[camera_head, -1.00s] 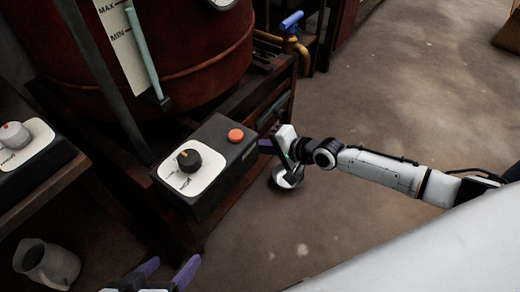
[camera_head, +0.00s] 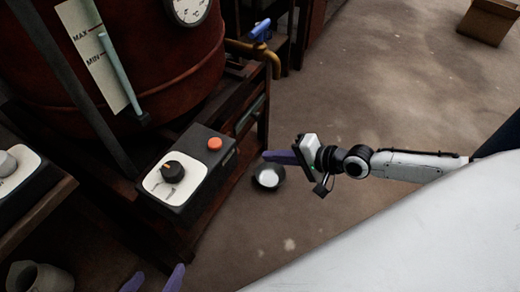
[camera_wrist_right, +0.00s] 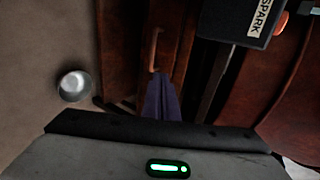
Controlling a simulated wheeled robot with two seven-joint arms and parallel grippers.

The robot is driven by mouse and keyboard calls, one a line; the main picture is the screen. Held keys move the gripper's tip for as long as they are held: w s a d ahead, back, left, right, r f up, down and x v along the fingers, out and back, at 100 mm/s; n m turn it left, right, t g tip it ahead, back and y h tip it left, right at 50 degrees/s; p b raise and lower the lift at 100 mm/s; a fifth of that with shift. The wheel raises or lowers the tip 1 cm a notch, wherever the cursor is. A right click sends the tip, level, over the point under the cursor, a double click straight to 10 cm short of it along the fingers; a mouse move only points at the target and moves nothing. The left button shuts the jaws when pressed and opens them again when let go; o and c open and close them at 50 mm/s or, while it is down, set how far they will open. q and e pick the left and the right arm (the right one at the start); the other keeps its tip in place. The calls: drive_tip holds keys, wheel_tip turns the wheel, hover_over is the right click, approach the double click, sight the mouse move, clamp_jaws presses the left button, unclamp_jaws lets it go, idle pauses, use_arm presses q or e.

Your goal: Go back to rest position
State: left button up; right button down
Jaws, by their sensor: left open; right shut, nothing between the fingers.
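My right gripper (camera_head: 279,156) reaches in from the right in the head view. Its purple fingers are shut with nothing between them, and they point left, a short way from the black control box (camera_head: 222,165). The shut fingers also show in the right wrist view (camera_wrist_right: 161,98). My left gripper (camera_head: 154,281) shows only as two purple fingertips at the bottom edge, spread apart and empty. The rest of the left arm is out of view.
The box carries a dark knob (camera_head: 173,171) and an orange button (camera_head: 215,144). Behind it stands a red-brown vat (camera_head: 150,60) with a gauge. A small round metal bowl (camera_head: 268,177) lies on the floor. A grey jug (camera_head: 40,278) is lower left. Floor at upper right is mostly clear; a cardboard box (camera_head: 488,22) stands there.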

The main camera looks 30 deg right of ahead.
drive_tip(key=shift+s+d+r, duration=0.1)
drive_tip(key=shift+s+d, duration=0.05)
drive_tip(key=shift+s, duration=0.05)
drive_tip(key=s+a+n+g, duration=0.4)
drive_tip(key=s+a+n, duration=0.7)
drive_tip(key=a, duration=0.5)
drive_tip(key=s+d+r+n+g+h, duration=0.1)
drive_tip(key=s+d+n+g+h, duration=0.1)
drive_tip(key=s+d+h, duration=0.7)
drive_tip(key=w+a+f+t+y, duration=0.2)
drive_tip(key=w+a+t+y, duration=0.2)
drive_tip(key=a+y, duration=0.25)
use_arm(q)
drive_tip(key=s+a+r+y+p, duration=0.1)
drive_tip(key=a+r+p, duration=0.3)
drive_tip(key=r+p, duration=0.8)
drive_tip(key=s+p, duration=0.1)
drive_tip(key=p, duration=0.8)
drive_tip(key=shift+r+t+y, duration=0.25)
drive_tip(key=shift+t+y, duration=0.05)
use_arm(e)
drive_tip(key=s+d+r+h, duration=0.1)
drive_tip(key=s+d+r, duration=0.1)
drive_tip(key=r, duration=1)
drive_tip(key=shift+d+r+t+h, duration=0.3)
drive_tip(key=shift+d+h, duration=0.05)
drive_tip(key=shift+d, duration=0.3)
